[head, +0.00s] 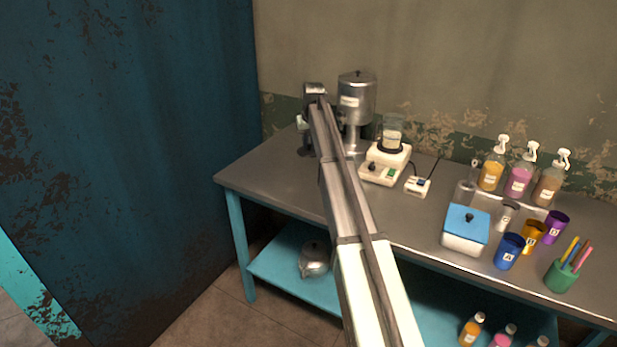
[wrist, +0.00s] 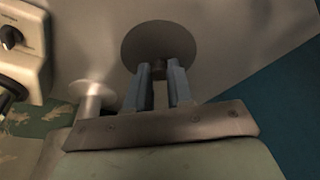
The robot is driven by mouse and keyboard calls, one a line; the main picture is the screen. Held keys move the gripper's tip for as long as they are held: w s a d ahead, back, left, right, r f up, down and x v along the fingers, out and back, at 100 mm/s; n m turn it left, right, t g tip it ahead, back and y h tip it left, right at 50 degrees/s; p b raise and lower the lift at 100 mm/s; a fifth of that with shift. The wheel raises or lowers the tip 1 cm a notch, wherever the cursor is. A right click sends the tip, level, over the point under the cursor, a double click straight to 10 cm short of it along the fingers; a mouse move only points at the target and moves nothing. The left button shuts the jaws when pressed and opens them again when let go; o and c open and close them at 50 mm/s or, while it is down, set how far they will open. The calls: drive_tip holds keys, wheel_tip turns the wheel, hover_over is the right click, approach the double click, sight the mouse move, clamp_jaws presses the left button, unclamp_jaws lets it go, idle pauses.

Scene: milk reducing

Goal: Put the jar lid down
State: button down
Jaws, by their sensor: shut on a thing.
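The jar lid (wrist: 155,40) is a dark grey round disc with a small knob, seen in the wrist view just beyond my fingertips. My gripper (wrist: 161,72) is shut on the knob, one finger on each side. The lid is over the grey metal tabletop (head: 270,175); I cannot tell whether it touches it. In the head view my arm runs up to the table's back left, and the gripper and lid are mostly hidden there.
A steel tank (head: 357,100) on a stand is close beside my arm. A white stirrer (head: 378,174) carries a glass beaker (head: 391,135). A blue-lidded box (head: 465,240), cups and spray bottles stand at the right. The tabletop's front left is clear.

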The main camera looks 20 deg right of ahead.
drive_tip(key=shift+w+r, duration=0.1)
drive_tip(key=shift+w, duration=0.35)
wheel_tip(320, 180, down, 10)
drive_tip(key=shift+f, duration=0.1)
idle(0.4)
drive_tip(key=c, duration=1)
unclamp_jaws()
drive_tip(key=v, duration=1.2)
drive_tip(key=shift+d, duration=0.1)
